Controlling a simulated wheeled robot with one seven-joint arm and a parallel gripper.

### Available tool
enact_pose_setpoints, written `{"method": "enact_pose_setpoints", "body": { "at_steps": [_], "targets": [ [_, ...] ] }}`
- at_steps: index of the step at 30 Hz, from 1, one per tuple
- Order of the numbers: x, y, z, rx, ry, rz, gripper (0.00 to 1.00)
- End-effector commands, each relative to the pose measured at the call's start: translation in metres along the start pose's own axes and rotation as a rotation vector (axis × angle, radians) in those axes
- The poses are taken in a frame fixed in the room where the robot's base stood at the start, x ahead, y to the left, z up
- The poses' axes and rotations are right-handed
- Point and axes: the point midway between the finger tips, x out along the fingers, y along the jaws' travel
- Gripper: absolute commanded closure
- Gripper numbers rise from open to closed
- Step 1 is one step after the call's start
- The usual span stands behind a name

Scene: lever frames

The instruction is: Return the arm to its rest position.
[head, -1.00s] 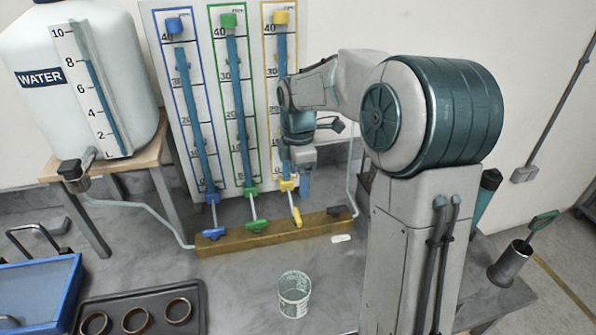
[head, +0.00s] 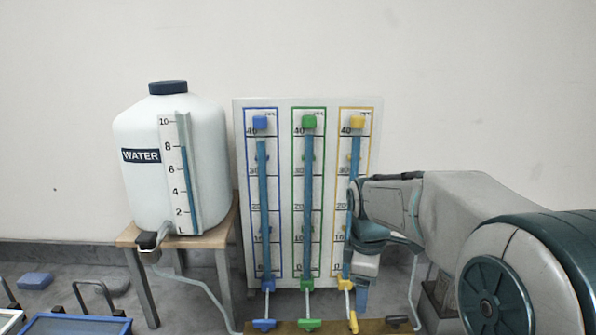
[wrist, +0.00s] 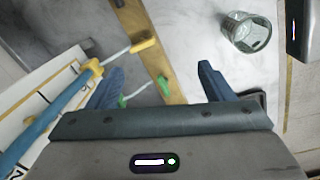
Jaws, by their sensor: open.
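My gripper (wrist: 158,85) is open in the wrist view, its two blue fingers apart with nothing between them but the view of the bench beyond. In the head view my gripper (head: 362,285) hangs low in front of the yellow-framed tube at the right of the gauge board (head: 240,180). My arm comes in from the right. The yellow lever (head: 352,321) and green lever (head: 308,323) show below the tubes, as does the blue lever (head: 264,323). The yellow lever also shows in the wrist view (wrist: 144,45), apart from the fingers.
A white water tank (head: 140,190) stands on a small wooden table (head: 212,238) at the left. A glass beaker (wrist: 248,32) stands on the bench in the wrist view, beyond the wooden bar (wrist: 150,45). A blue-rimmed tray (head: 75,324) is at the lower left.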

Motion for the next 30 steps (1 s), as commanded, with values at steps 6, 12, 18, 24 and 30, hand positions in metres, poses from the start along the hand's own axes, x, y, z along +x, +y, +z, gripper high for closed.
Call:
{"method": "enact_pose_setpoints", "body": {
  "at_steps": [6,12,18,24,30],
  "targets": [
    [-0.013,-0.059,0.022,0.39,0.02,0.075,0.25],
    [-0.013,-0.112,0.043,0.759,0.092,0.113,0.25],
    [-0.004,-0.152,0.058,1.062,0.181,0.109,0.25],
    [0.003,-0.17,0.063,1.203,0.226,0.094,0.25],
    [0.004,-0.171,0.063,1.219,0.23,0.091,0.25]
  ]
}}
